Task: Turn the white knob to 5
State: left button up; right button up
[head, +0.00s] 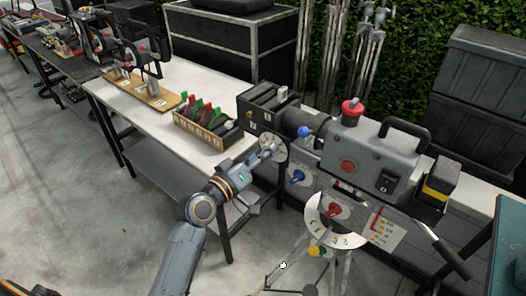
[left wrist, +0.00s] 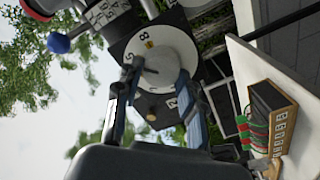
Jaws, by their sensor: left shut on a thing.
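The white knob (left wrist: 160,66) sits on a round white dial with black numbers, fixed to a dark square plate. An 8 shows at the dial's upper edge in the left wrist view; which number the knob points to I cannot tell. My left gripper (left wrist: 157,79) is shut on the knob, with one finger on each side of it. In the head view my left gripper (head: 268,151) reaches the white dial (head: 281,147) on the left side of the grey machine and covers most of the knob. My right gripper is not in view.
A white table (head: 150,125) with a wooden rack of coloured clips (head: 207,134) stands left.

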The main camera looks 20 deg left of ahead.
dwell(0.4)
pick_arm(q)
jog(key=o, duration=1.2)
jog(key=shift+c, duration=0.2)
jog(key=shift+s, duration=0.1)
jog(key=v, duration=1.1)
jog(key=shift+s+a, duration=0.15)
jog(key=shift+s, duration=0.25)
jog(key=shift+f, duration=0.1)
